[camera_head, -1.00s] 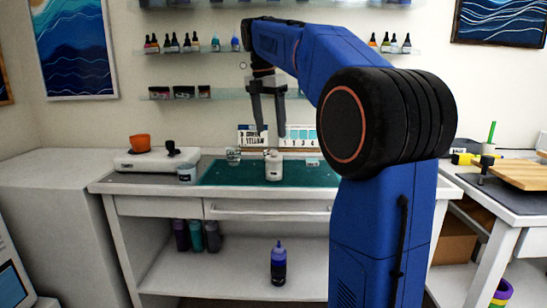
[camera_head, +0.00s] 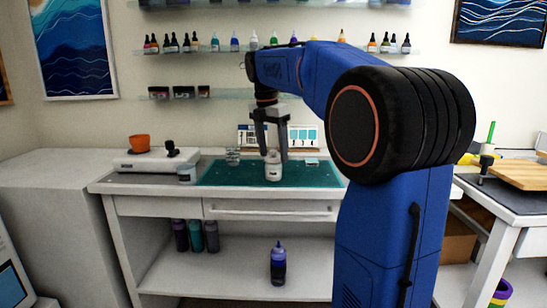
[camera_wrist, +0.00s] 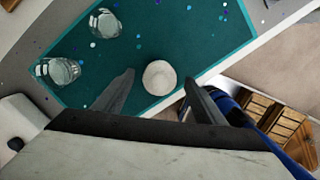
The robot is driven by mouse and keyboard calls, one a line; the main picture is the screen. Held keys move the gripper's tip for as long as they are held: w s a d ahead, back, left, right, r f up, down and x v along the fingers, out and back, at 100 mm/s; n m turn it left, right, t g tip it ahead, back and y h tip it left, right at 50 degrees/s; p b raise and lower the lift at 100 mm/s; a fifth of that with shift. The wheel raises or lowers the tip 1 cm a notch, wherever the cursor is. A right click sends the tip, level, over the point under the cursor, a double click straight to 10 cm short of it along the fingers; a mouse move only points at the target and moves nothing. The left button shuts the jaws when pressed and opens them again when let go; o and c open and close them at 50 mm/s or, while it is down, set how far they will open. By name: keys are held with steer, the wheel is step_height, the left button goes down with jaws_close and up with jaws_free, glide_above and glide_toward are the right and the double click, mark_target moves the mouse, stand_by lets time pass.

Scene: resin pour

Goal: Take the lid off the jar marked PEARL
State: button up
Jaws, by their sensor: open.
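A small white jar (camera_head: 273,172) with a dark label stands upright on the teal mat (camera_head: 225,176); the label's lettering is too small to read. Its round white top (camera_wrist: 159,77) shows from above in the wrist view, so it looks covered. In the wrist view the fingertips lie left and right of the white top, with visible gaps and no clear contact.
Two clear cups stand left of the jar, one on the mat (camera_wrist: 105,22) and one near its edge (camera_wrist: 60,70). A calendar-like card (camera_head: 303,138) stands behind.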

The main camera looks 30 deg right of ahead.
steer(key=c, duration=1.1)
